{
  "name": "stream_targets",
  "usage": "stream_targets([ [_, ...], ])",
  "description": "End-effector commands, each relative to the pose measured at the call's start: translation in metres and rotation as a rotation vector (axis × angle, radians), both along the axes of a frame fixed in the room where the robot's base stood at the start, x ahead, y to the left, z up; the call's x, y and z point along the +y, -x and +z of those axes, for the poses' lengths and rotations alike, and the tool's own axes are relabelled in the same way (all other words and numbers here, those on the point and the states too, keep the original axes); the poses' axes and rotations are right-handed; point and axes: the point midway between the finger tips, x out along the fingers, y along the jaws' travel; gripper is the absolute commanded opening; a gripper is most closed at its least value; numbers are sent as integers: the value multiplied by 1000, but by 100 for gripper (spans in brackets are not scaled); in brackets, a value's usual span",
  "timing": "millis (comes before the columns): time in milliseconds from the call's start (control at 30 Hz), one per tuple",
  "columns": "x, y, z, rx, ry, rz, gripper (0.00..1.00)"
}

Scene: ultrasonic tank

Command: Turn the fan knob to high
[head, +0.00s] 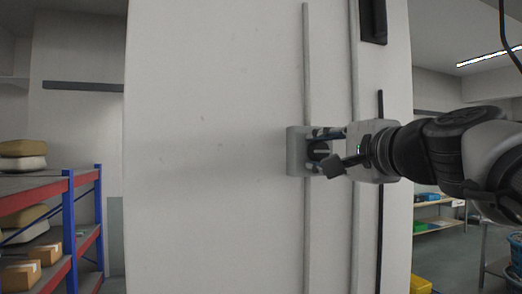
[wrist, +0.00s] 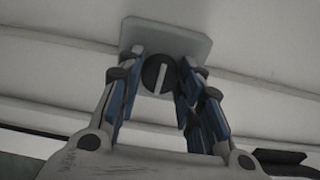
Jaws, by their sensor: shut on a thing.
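The fan knob (wrist: 155,76) is a dark round dial with a pale pointer line, mounted on a grey plate (wrist: 168,37). In the wrist view the line stands nearly upright, leaning slightly right. In the head view the knob (head: 318,151) sits on the plate (head: 294,152), fixed to the pale wall panel, and its line looks about level. My gripper (wrist: 160,66) has its blue-padded fingers on both sides of the knob and is shut on it. In the head view my gripper (head: 324,150) reaches in from the right. No position labels are readable.
Vertical conduits (head: 306,230) run above and below the plate. A dark box (head: 373,20) hangs higher on the panel. A blue and red shelf (head: 70,225) with cartons stands at the left. The panel left of the knob is bare.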

Motion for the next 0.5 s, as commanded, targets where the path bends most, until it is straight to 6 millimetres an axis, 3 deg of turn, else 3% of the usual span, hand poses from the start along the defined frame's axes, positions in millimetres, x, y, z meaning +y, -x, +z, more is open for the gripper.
stream_targets([
  [433, 0, 0, 1, 2, -12, 0, 10],
  [467, 0, 0, 1, 2, -12, 0, 34],
  [500, 0, 0, 1, 2, -12, 0, 37],
])
